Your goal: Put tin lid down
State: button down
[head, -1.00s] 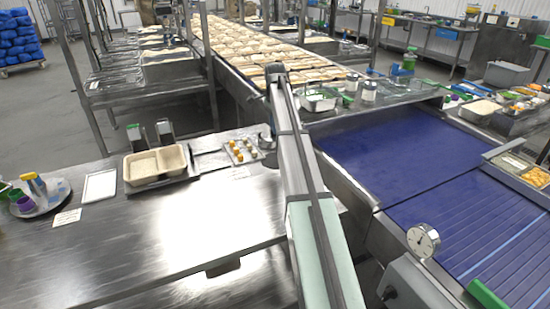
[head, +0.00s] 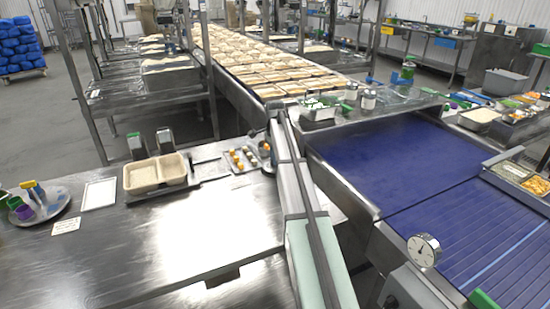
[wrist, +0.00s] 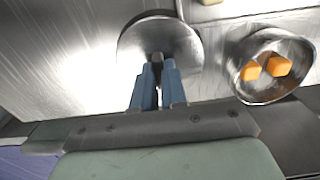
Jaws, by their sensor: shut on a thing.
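The tin lid (wrist: 185,40) is a round, shiny metal disc with a dark knob, at the top centre of the wrist view. My gripper (wrist: 156,62), with blue fingers, is shut on the knob. The lid is above or on the steel table; I cannot tell whether it touches. The open tin (wrist: 262,92) stands to the right of the lid in the wrist view, with orange cubes in it. In the head view the tin (head: 264,153) shows beside my arm, and the lid and fingers are hidden behind the arm.
A small tray (head: 235,167) with yellow and white pieces lies left of the tin. A two-part beige container (head: 154,189) stands farther left. The steel table (head: 190,235) is bare in front. A blue conveyor (head: 400,155) runs at right.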

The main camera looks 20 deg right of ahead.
jog(key=shift+f, duration=0.25)
jog(key=c, duration=1.2)
grip_release()
notch_tip(320, 180, up, 13)
jog(key=shift+f, duration=0.2)
